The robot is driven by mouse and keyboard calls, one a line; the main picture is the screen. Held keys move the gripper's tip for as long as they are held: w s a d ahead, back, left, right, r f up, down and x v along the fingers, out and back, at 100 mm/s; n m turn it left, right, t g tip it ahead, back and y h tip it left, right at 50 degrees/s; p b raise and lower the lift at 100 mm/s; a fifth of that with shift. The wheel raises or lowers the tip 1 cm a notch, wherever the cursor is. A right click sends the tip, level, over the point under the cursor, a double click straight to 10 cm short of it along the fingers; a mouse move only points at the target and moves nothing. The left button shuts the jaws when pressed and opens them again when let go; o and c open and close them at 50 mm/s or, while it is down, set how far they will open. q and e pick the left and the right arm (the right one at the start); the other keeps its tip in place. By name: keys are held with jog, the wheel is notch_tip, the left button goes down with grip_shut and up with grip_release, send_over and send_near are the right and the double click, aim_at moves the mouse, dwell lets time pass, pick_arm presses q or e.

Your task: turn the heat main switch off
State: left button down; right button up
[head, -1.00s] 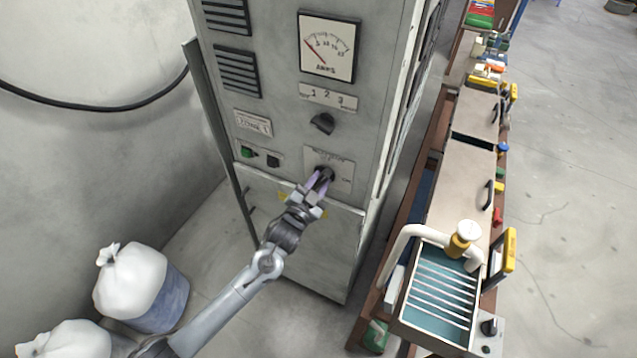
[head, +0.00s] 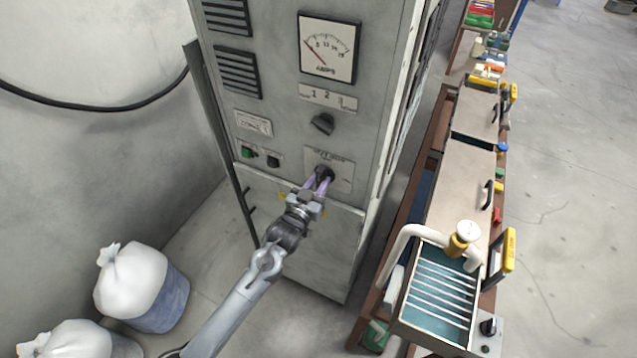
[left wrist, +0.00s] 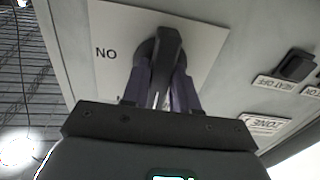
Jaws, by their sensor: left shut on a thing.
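The main switch is a black rotary knob (head: 324,171) on a pale label plate (head: 342,166), low on the grey cabinet front. The small print on the plate is not clearly legible. My left gripper (head: 319,184) is at the knob, with its purple-grey fingers closed around the handle. In the left wrist view, the knob handle (left wrist: 166,58) sits between the two fingers of the left gripper (left wrist: 162,88), and the plate (left wrist: 108,38) shows the letters "NO" beside it. The fingers hide part of the knob. My right gripper is not in view.
Above are another black knob (head: 322,124) and an ammeter (head: 328,48). A bench (head: 459,188) stands right of the cabinet. White bags (head: 132,279) stand on the floor at lower left.

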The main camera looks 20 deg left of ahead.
pick_arm(q)
jog(key=c, duration=1)
grip_release()
jog(key=shift+o, duration=0.2)
jog(key=s+a+b, duration=0.1)
jog(key=s, duration=0.9)
jog(key=shift+s+b, duration=0.3)
jog(key=shift+s, duration=0.1)
